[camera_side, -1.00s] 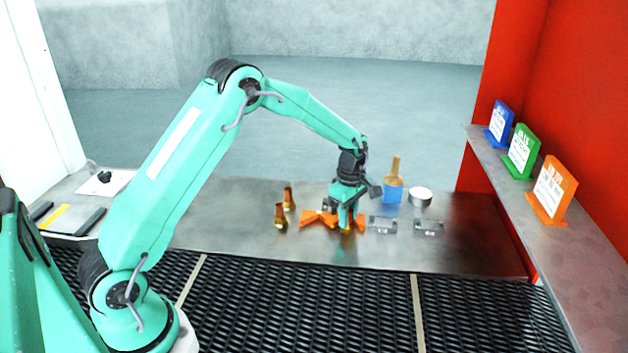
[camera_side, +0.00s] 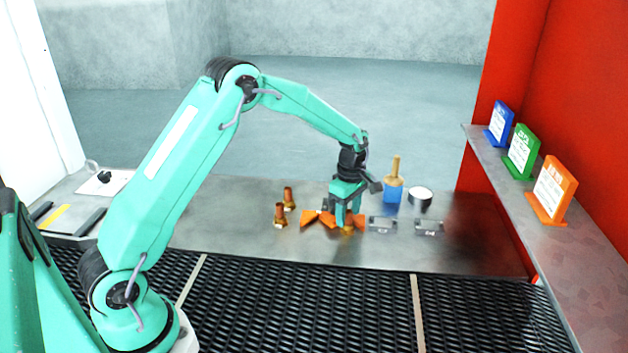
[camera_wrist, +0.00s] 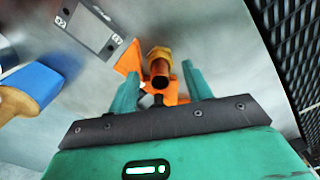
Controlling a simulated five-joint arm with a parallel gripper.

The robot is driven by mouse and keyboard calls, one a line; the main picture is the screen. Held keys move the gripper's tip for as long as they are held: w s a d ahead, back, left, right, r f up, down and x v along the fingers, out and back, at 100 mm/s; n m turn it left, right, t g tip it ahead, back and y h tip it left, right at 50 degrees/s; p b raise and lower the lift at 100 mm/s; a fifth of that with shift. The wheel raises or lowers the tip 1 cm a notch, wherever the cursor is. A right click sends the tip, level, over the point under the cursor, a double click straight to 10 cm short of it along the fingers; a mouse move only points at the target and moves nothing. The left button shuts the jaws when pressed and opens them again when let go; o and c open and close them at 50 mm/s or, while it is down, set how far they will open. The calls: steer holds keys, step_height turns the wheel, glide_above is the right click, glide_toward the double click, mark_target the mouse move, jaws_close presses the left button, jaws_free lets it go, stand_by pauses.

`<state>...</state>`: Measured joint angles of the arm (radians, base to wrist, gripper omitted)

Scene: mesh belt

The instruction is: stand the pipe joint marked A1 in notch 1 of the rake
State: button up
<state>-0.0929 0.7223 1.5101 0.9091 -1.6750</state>
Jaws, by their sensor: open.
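A copper pipe joint with a brass nut (camera_wrist: 160,66) stands between my gripper's fingers (camera_wrist: 161,88) in the wrist view, with a gap on either side. In the side view, my open gripper (camera_side: 348,222) is low over the table around this joint (camera_side: 347,230). The orange rake (camera_side: 309,218) lies there, and its orange parts (camera_wrist: 128,60) show beside the joint in the wrist view. Whether the joint sits fully in a notch, and which one, I cannot tell. Its mark is not readable. Two more pipe joints (camera_side: 280,216) (camera_side: 289,198) stand to the left.
A dark mesh belt (camera_side: 300,305) runs in front.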

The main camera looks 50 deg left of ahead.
mark_target(349, 211)
step_height(349, 211, up, 11)
stand_by(0.5)
stand_by(0.5)
steer(key=s+d+r+m+t, duration=0.3)
steer(key=s+r+m, duration=0.7)
steer(key=s, duration=0.4)
steer(key=s+d+m+t, duration=0.2)
steer(key=s+m, duration=0.8)
steer(key=s, duration=0.6)
steer(key=shift+s+t, duration=0.3)
